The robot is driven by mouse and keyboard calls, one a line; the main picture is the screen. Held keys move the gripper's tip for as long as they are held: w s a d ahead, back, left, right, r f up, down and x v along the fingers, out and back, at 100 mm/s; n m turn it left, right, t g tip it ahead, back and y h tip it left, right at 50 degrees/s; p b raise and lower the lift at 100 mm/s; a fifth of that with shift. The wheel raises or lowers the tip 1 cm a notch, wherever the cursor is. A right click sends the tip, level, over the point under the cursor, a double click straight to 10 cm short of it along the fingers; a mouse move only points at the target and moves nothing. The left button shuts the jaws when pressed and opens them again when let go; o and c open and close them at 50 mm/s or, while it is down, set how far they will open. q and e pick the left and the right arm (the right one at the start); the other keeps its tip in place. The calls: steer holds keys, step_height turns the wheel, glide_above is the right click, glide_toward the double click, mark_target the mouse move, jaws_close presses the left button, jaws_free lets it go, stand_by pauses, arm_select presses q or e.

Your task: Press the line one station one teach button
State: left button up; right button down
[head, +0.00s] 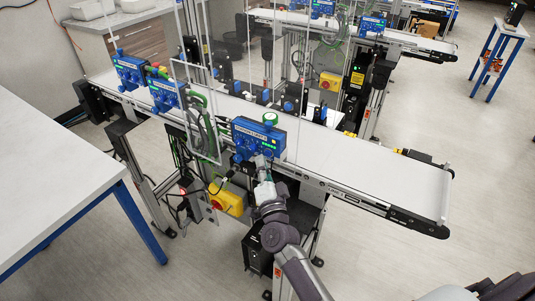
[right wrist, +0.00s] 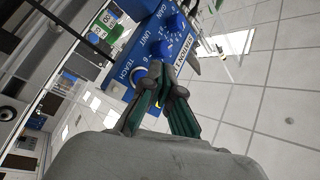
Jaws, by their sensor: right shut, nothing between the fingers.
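A blue sensor box (head: 258,138) with knobs, a green display and a green-topped knob stands at the near side of the front belt. Its lettering is too small to read in the head view. In the right wrist view the blue box (right wrist: 160,45) shows tilted, with the words GAIN, UNIT, TEACH and part of STATION. My right gripper (head: 262,168) is just below the box's lower front. My left gripper is out of view.
Two similar blue boxes (head: 130,72) (head: 166,95) stand farther left along the front belt (head: 370,172). Clear panels (head: 195,110) rise beside them. A yellow and red switch (head: 226,199) is below the belt. A white table (head: 55,180) is at left. Floor is free at right.

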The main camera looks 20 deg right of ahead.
steer(key=shift+w+d, duration=0.25)
steer(key=shift+d, duration=0.1)
steer(key=shift+w+d, duration=0.25)
steer(key=shift+d, duration=0.05)
stand_by(0.9)
steer(key=shift+s+a, duration=0.55)
steer(key=shift+a, duration=0.05)
steer(key=shift+a, duration=0.1)
steer(key=s+a, duration=0.1)
steer(key=a, duration=0.1)
steer(key=s+a+p, duration=0.1)
steer(key=s, duration=0.1)
steer(key=shift+a, duration=0.4)
